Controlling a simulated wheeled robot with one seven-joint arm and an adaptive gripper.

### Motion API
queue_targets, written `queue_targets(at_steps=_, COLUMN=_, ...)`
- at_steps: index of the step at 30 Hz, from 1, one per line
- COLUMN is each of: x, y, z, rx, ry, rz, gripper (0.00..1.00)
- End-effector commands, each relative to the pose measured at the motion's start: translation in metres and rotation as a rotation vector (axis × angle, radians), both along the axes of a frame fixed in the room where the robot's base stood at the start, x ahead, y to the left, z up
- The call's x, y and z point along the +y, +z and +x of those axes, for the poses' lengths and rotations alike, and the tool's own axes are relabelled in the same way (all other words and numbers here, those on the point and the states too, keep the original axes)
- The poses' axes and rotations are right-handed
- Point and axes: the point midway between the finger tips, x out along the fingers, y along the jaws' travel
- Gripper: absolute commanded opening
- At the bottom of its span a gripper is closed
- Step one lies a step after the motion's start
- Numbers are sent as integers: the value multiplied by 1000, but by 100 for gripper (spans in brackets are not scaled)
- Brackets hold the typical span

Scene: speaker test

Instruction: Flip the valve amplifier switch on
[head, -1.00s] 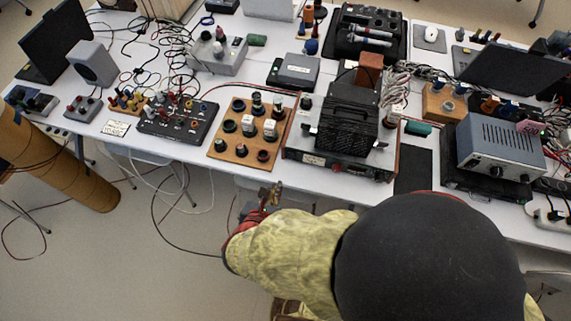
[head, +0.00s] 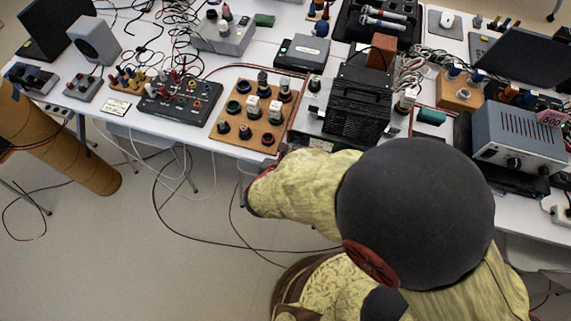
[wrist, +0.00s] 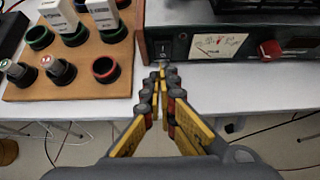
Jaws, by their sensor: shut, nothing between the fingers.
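The valve amplifier (head: 357,105) has a black slotted cover and stands near the front edge of the table. I cannot tell the position of the switch. My gripper (wrist: 163,73) is shut and empty, its tips close to the panel's lower left corner, left of the white plate. I cannot tell if they touch. In the head view my arm hides most of the gripper and panel.
A wooden board with several round sockets (wrist: 84,74) lies just left of the amplifier. A blue-grey metal unit (head: 515,135) stands to the right. Cables and other devices crowd the table behind. The floor in front has loose cables.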

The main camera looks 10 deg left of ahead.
Motion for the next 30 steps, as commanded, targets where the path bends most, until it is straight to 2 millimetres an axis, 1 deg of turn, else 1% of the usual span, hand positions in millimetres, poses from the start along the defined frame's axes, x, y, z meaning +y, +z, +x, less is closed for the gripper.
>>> queue_targets(at_steps=3, x=-1, y=1, z=12, rx=0, ry=-3, rz=0, gripper=0)
queue_targets(at_steps=6, x=-1, y=2, z=16, rx=0, ry=-1, rz=0, gripper=0)
queue_targets(at_steps=20, x=-2, y=5, z=19, rx=9, ry=-1, rz=0, gripper=0)
queue_targets(at_steps=28, x=-3, y=14, z=28, rx=111, ry=-4, rz=6, gripper=0)
queue_targets(at_steps=30, x=-2, y=8, z=26, rx=105, ry=0, rz=5, gripper=0)
